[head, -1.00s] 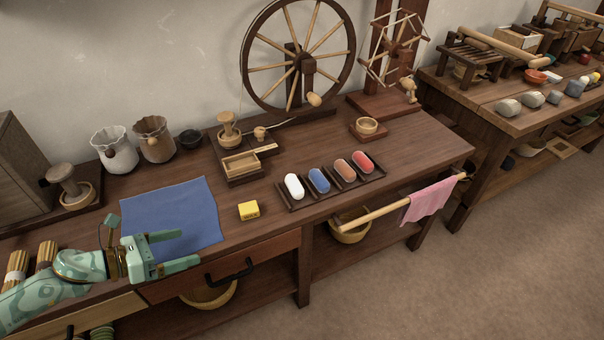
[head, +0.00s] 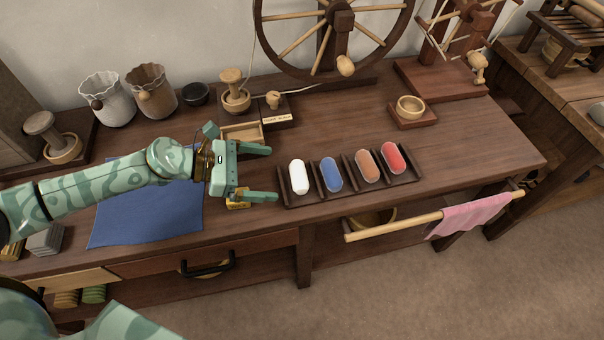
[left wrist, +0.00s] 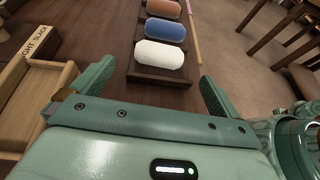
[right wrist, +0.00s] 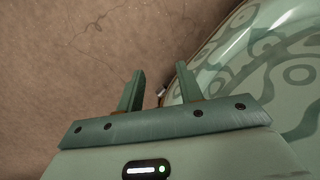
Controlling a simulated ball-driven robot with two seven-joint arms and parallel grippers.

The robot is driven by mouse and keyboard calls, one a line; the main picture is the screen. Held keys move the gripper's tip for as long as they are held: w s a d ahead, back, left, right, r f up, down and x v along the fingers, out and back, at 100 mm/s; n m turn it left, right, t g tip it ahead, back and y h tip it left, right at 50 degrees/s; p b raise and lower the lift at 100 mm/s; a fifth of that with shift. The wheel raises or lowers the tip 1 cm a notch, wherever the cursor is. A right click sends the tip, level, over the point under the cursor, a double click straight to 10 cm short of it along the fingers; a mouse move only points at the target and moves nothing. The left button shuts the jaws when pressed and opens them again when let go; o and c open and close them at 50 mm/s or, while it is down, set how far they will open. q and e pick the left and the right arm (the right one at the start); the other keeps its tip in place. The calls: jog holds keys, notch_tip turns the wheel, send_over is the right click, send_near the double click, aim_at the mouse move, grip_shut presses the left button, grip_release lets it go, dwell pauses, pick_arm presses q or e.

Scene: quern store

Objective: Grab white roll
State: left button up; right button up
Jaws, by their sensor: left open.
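The white roll (head: 299,177) lies in the leftmost slot of a dark wooden rack (head: 349,186) on the bench. It also shows in the left wrist view (left wrist: 160,54), ahead of the fingers and between their lines. My left gripper (head: 268,173) is open and empty, just left of the white roll and apart from it, with its fingers pointing right towards it. My right gripper (right wrist: 152,92) is open and empty in the right wrist view, over the bare floor beside my own body.
Blue (head: 331,175), brown (head: 367,166) and red (head: 393,158) rolls fill the other slots. A small wooden tray (head: 241,132) stands behind. Bench right of the rack is clear.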

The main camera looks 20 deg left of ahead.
aim_at(293, 173)
pick_arm(q)
jog(key=shift+x, duration=1.1)
jog(key=x, duration=0.2)
jog(key=b+x, duration=0.1)
jog(key=x, duration=0.1)
jog(key=shift+w+d+r, duration=0.15)
jog(key=shift+w+d, duration=0.05)
jog(key=shift+d, duration=0.05)
jog(key=shift+w+d, duration=0.2)
jog(key=shift+d, duration=0.2)
pick_arm(e)
jog(key=shift+w+d+f, duration=0.25)
jog(key=shift+w, duration=0.2)
jog(key=shift+w+d+f, duration=0.2)
jog(key=shift+w+f, duration=0.05)
jog(key=shift+w, duration=0.15)
jog(key=shift+s, duration=0.1)
pick_arm(q)
jog(key=c, duration=1)
pick_arm(e)
jog(key=shift+s, duration=0.15)
